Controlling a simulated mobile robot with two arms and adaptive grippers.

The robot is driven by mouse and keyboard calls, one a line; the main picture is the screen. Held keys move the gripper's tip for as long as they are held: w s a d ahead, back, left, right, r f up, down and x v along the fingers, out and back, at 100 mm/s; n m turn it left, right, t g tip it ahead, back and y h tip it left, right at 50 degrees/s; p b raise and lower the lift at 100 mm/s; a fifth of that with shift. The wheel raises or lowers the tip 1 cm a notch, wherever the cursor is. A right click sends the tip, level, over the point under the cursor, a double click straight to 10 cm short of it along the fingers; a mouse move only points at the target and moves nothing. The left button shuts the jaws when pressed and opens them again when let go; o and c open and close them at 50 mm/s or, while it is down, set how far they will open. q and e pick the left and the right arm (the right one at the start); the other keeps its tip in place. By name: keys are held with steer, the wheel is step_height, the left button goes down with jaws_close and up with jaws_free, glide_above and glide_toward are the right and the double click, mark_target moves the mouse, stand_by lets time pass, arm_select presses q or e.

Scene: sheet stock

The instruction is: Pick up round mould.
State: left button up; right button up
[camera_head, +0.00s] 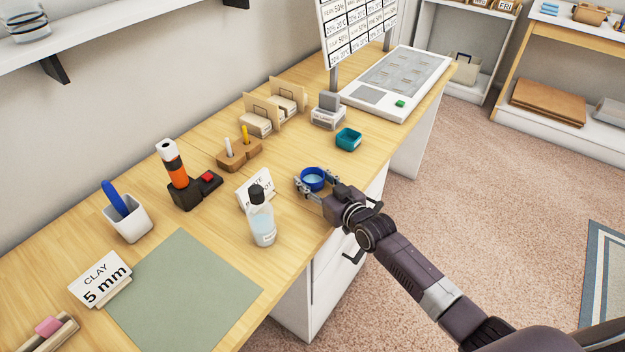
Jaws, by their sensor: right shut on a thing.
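The round mould (314,175) is a small blue ring-shaped cup near the front edge of the wooden worktop. My right gripper (317,184) reaches in from the lower right and is shut on the round mould, with its fingers on either side. I cannot tell whether the mould touches the worktop or is slightly above it. My left gripper is not in view.
A teal square mould (348,138) stands behind the round one. A clear bottle with a black cap (261,216) and a sign (254,189) stand left of the gripper. A green mat (182,290) lies front left. A white panel device (398,82) is at the back.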

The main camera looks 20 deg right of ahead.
mark_target(313, 175)
steer(key=c, duration=0.3)
step_height(313, 175, up, 20)
steer(key=s+d+f+n+g+y, duration=0.1)
steer(key=s+f+n+y, duration=0.15)
steer(key=s, duration=0.45)
steer(key=s+f+n+g+y, duration=0.1)
steer(key=s+f+y, duration=0.1)
steer(key=s+f, duration=0.35)
steer(key=s+a+r+n+g+y, duration=0.1)
steer(key=s+r+n+g+y, duration=0.1)
steer(key=s, duration=0.5)
steer(key=s+a+r+n+g+y, duration=0.1)
steer(key=s+r+n+g+y, duration=0.1)
steer(key=s, duration=0.5)
steer(key=shift+s+r+p, duration=0.3)
steer(key=shift+s+r, duration=0.1)
steer(key=shift+r, duration=0.3)
